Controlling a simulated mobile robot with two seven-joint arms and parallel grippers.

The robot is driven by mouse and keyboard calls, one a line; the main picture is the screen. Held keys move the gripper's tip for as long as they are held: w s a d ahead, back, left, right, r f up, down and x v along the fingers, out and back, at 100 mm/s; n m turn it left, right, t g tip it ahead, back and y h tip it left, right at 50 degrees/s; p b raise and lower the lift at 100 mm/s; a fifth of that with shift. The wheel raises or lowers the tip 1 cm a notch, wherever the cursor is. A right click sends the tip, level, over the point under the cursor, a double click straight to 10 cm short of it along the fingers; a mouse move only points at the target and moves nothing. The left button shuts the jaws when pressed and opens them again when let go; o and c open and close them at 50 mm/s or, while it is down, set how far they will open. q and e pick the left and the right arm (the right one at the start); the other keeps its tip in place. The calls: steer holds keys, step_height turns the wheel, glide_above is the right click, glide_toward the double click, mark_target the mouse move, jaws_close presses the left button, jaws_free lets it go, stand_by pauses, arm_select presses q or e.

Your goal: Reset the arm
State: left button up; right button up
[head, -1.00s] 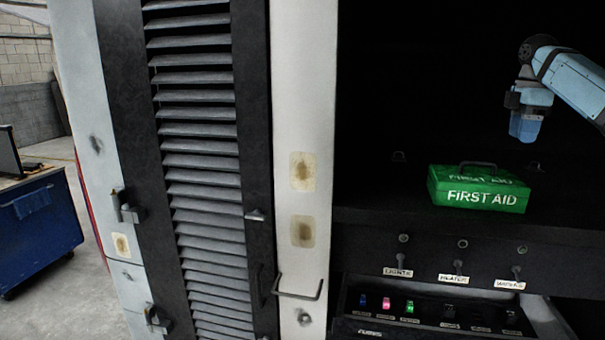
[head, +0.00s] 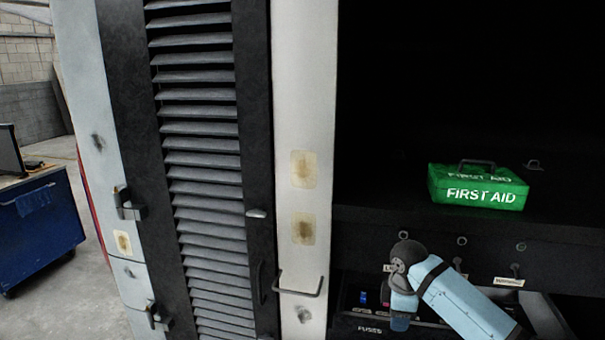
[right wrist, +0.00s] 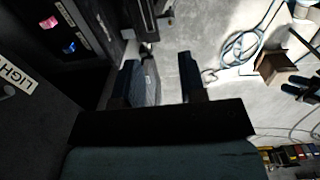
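My right arm (head: 455,295) reaches in from the lower right of the head view, its wrist low in front of the switch panel and over the fuse drawer. In the right wrist view my right gripper (right wrist: 163,82) has its two dark fingers apart, with no object seen between them. Grey floor shows beyond the fingertips. My left gripper is not in view. The arm hides part of the open fuse drawer (head: 368,328) and some of the switches and labels.
A green first aid box (head: 478,186) stands on the dark shelf above the switches. A white post (head: 302,130) with a handle (head: 299,291) and a louvred door (head: 205,150) are to the left. A blue cart (head: 42,225) stands farther left.

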steer(key=s+a+f+m+y, duration=0.1)
steer(key=s+a+f+m, duration=0.15)
steer(key=s, duration=0.45)
steer(key=s+a+f+m+t+y, duration=0.1)
steer(key=s+f, duration=0.3)
steer(key=s, duration=0.3)
steer(key=s+a+f+m, duration=0.2)
steer(key=s+f, duration=0.1)
steer(key=s, duration=0.3)
steer(key=s+d+r+m+t+h, duration=0.1)
steer(key=s+d+m, duration=0.35)
steer(key=s, duration=0.55)
steer(key=s+d+r+m+t+h, duration=0.1)
steer(key=s+d+r+m, duration=0.3)
steer(key=s, duration=0.6)
steer(key=w+a+f+t+y, duration=0.1)
steer(key=w+a+f+t, duration=0.1)
steer(key=f, duration=0.6)
steer(key=w+a+f+n+t+y, duration=0.1)
steer(key=w+f+t, duration=0.3)
steer(key=f, duration=0.5)
steer(key=shift+w+a+t+y, duration=0.15)
steer(key=shift+a+t+y, duration=0.35)
steer(key=shift+a+t, duration=0.3)
steer(key=shift+r, duration=0.1)
